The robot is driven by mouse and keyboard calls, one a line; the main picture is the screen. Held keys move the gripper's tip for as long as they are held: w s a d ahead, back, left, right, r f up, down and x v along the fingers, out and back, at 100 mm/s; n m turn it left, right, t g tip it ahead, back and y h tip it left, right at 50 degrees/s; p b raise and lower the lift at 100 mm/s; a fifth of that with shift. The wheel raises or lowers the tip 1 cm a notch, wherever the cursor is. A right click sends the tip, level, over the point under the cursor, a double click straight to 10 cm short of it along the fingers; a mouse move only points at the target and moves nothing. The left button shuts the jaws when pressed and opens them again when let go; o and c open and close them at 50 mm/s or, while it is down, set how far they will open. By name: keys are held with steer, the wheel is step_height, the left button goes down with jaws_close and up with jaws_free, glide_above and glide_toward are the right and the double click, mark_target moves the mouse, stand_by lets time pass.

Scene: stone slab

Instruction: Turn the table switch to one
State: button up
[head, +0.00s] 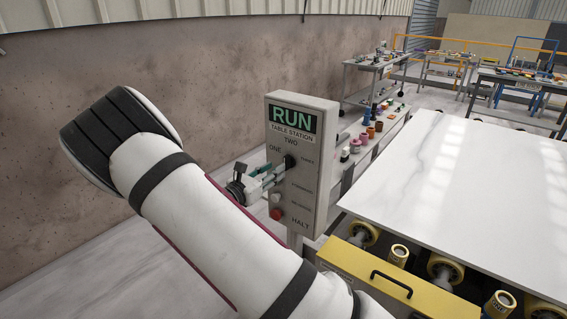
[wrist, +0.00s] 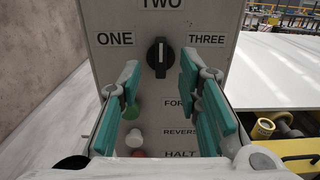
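The table switch, a black rotary knob, shows in the wrist view (wrist: 160,58) on a grey control box (wrist: 95,15). Its white mark points up toward the TWO label; ONE is to its left and THREE to its right. In the head view the knob (head: 290,162) sits below the green RUN display. My gripper (wrist: 160,76) is open and empty, with teal finger pads on both sides, slightly below the knob. In the head view my gripper (head: 274,178) is close to the box face. Whether the fingertips touch the panel is not clear.
Below the knob are a green button (wrist: 133,108), a white button (wrist: 134,138) and a red button (head: 276,214) by HALT. A white slab (head: 450,190) lies on yellow rollers at right. A concrete wall (head: 40,100) stands at left. Workbenches are farther back.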

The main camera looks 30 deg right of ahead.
mark_target(285, 162)
steer(key=shift+x, duration=2.75)
steer(key=shift+c, duration=0.6)
jaws_close()
